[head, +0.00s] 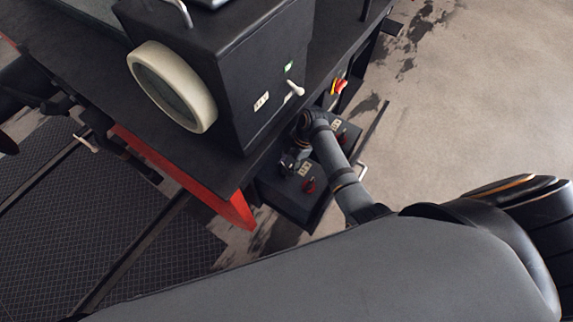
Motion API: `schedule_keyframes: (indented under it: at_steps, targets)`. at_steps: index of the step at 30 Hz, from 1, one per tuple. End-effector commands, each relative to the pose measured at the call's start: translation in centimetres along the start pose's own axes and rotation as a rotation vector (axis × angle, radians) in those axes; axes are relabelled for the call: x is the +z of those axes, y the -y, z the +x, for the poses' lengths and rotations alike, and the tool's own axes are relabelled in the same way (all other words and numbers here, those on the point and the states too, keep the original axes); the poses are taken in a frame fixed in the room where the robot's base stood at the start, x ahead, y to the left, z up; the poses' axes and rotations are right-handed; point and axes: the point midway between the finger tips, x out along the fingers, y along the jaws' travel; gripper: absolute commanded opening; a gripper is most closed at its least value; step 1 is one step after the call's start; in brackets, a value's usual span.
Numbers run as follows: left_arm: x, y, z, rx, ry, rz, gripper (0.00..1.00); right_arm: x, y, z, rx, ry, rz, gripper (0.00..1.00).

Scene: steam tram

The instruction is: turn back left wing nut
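A dark box (275,194) sits low beside the tram's front edge. A small red wing-shaped part (309,185) stands on its nearer portion, beside a pale label. A second small red part (340,133) shows farther back, beyond my arm, by another pale label. Their exact turn angle is too small to read. My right gripper (290,163) points down over the box, just left of the nearer red part and apart from it in the picture. Its fingers are small and dark, so their opening is unclear. My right forearm covers the middle of the box. My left gripper is out of view.
A black lamp housing (232,75) with a cream ring (205,108) and a pale lever (295,90) stands on the deck above the box. A red beam (232,210) lies left of the box. Bare floor (470,100) is clear at right.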

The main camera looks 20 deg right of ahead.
Motion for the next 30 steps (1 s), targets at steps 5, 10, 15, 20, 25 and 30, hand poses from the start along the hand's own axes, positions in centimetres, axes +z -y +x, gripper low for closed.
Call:
schedule_keyframes:
  at_steps: [5,10,15,20,25,30]
  targets:
    - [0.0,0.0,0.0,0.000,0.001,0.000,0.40,0.0,0.0,0.0,-0.001,0.000,0.001,0.17]
    - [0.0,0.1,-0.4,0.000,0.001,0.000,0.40,0.0,0.1,-0.1,0.005,0.000,0.018,0.17]
    - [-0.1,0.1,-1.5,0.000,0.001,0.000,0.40,-0.1,0.2,-0.3,0.028,0.000,0.079,0.17]
    - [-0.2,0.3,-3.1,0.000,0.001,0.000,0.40,-0.2,0.3,-0.5,0.072,0.000,0.183,0.17]
    - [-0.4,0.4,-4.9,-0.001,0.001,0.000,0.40,-0.2,0.4,-0.5,0.128,0.000,0.320,0.17]
    - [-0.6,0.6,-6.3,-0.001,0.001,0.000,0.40,-0.3,0.4,-0.4,0.184,0.000,0.453,0.17]
